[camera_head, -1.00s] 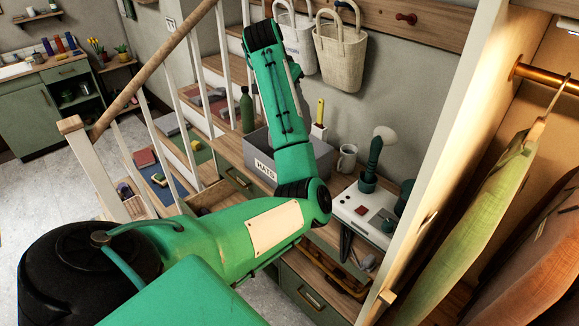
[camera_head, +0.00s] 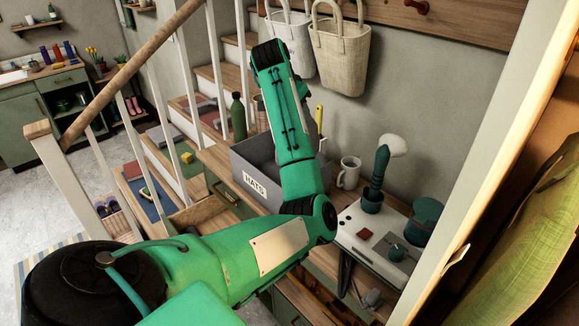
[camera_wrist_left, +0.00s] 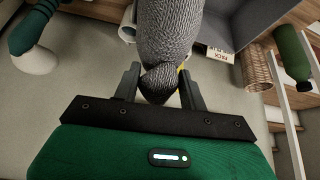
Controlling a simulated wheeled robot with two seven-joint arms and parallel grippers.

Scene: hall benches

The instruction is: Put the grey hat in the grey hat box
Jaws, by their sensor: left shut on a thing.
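The grey hat (camera_wrist_left: 170,35) is knitted and hangs between the two dark fingers of my left gripper (camera_wrist_left: 159,82), which is shut on it. In the head view my left arm covers the gripper and the hat. The grey hat box (camera_head: 244,168) is an open-topped box with a HATS label, standing on the bench behind my arm. My forearm hides its right part. In the wrist view a grey box wall (camera_wrist_left: 228,20) shows beyond the hat, up and to the right. My right gripper is in neither view.
A green bottle (camera_head: 239,117) and a wicker basket (camera_wrist_left: 257,70) stand close by the box. A white mug (camera_head: 349,172) and a brush with a dark green handle (camera_head: 380,165) are to its right. Stair balusters (camera_head: 164,100) rise at the left. A pale post (camera_head: 460,190) is at the right.

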